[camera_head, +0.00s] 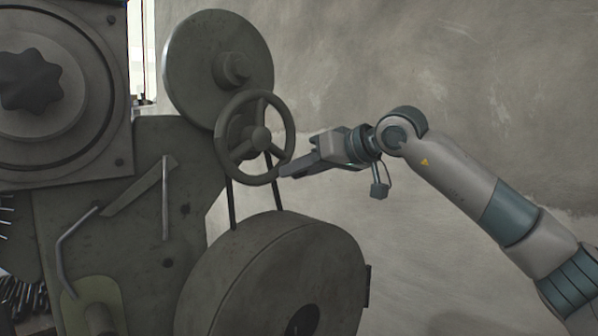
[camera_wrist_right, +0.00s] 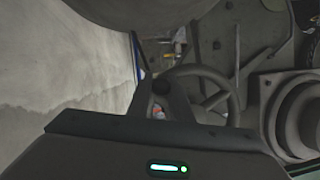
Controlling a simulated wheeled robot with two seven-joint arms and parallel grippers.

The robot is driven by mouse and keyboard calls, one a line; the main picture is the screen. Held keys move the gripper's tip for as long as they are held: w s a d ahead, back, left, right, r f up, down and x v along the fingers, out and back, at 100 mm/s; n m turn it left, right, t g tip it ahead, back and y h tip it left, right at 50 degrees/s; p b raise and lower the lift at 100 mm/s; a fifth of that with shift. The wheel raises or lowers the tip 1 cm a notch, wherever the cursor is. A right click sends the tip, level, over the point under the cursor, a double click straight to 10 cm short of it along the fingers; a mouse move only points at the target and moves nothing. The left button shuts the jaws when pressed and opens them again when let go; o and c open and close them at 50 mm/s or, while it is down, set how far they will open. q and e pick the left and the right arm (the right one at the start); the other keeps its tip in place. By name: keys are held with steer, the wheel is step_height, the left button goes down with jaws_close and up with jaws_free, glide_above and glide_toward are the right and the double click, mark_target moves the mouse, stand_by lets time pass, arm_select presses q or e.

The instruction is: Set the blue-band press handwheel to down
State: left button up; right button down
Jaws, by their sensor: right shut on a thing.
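The handwheel (camera_head: 258,138) is a dark grey spoked ring with a central hub, on the press in the middle of the head view. It also shows in the right wrist view (camera_wrist_right: 217,74), partly hidden by my fingers. My right gripper (camera_head: 288,172) reaches in from the right and is shut on the lower right of the handwheel's rim. In the right wrist view my fingers (camera_wrist_right: 165,92) overlap the rim's near left part. I cannot make out a blue band on this press in the head view. My left gripper is not in view.
A round grey disc (camera_head: 205,62) stands above and behind the handwheel, and a large drum (camera_head: 255,268) lies below it. The press body (camera_head: 140,215) with levers fills the left. A plain wall (camera_head: 460,70) lies behind my right arm, with open room in front.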

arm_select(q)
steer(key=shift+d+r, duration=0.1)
arm_select(e)
steer(key=shift+d, duration=0.1)
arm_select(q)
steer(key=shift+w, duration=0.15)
arm_select(e)
steer(key=c, duration=1.6)
jaws_free()
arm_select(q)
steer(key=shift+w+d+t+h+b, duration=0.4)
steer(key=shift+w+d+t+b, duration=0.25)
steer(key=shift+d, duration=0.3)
arm_select(e)
steer(key=v, duration=1.7)
steer(key=shift+s+d, duration=0.1)
steer(key=shift+d, duration=0.05)
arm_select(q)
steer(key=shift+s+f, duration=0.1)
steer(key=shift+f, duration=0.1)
